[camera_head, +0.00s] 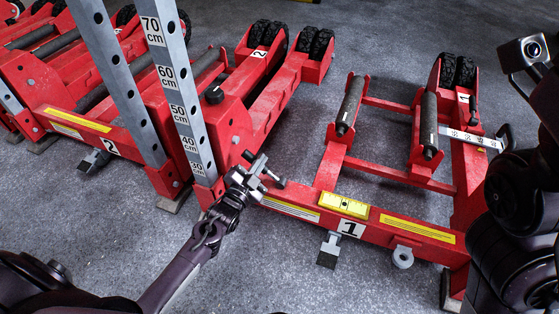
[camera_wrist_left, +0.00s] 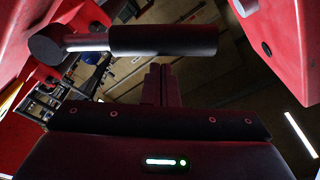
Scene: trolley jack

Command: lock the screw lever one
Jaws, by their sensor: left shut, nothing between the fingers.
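The red trolley jack marked 1 (camera_head: 385,232) lies on the floor at the middle right in the head view. My left gripper (camera_head: 262,174) is at its left end, close to the upright scale post (camera_head: 190,110). A small dark knob shows right beside the fingers, partly hidden by them. In the left wrist view a lever with a dark cylindrical grip (camera_wrist_left: 163,41) and a grey shaft runs across between red parts. The shut, empty fingers (camera_wrist_left: 160,80) point at the grip from below; I cannot tell whether they touch it. My right gripper's fingers are not seen.
A second red jack marked 2 (camera_head: 120,140) stands close on the left. Jack one carries a yellow level (camera_head: 343,205), black rollers (camera_head: 429,125) and a grey pedal (camera_head: 330,250). My right arm fills the right edge. The grey floor in front is clear.

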